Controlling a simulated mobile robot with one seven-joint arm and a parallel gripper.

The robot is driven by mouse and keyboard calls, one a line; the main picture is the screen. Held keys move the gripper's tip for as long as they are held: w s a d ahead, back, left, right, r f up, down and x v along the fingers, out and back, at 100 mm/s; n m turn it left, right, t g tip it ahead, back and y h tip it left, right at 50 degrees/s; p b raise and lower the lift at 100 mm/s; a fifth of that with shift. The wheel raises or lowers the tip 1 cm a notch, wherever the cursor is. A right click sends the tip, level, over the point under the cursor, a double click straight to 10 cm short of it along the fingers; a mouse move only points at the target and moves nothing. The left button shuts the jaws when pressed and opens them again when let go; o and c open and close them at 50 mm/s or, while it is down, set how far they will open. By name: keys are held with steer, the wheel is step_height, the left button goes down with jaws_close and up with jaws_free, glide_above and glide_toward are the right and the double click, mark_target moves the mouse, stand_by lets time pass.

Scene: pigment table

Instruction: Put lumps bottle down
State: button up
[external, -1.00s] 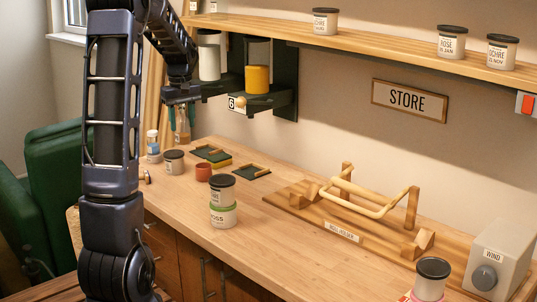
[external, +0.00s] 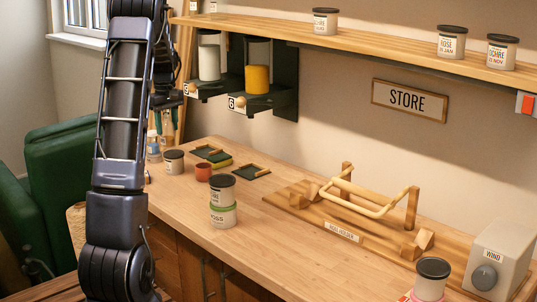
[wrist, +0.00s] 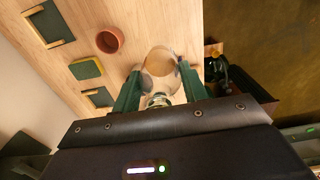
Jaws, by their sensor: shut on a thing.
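My gripper (wrist: 160,82) shows in the wrist view with a green finger on each side of a clear glass bottle (wrist: 158,58). It is shut on the bottle, which has a pale tan look through the glass. The wrist view looks down past the bottle's neck to the bench (wrist: 125,15). In the external view my arm hides most of the gripper. The bottle (external: 168,128) shows only in part there, beside the arm at the left end of the bench. I cannot tell whether its base touches the bench.
A small blue-labelled bottle (external: 153,146), a dark-lidded jar (external: 174,165) and a terracotta cup (external: 203,173) stand close by. Dark green trays (external: 254,173) lie behind. The bench middle is clear up to the wooden stand (external: 350,235).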

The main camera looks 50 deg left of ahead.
step_height(320, 180, down, 14)
steer(key=shift+f, duration=0.15)
stand_by(0.4)
steer(key=shift+f, duration=0.2)
steer(key=o, duration=1)
steer(key=shift+o, duration=0.2)
steer(key=shift+r, duration=0.1)
step_height(320, 180, up, 12)
steer(key=shift+r, duration=0.1)
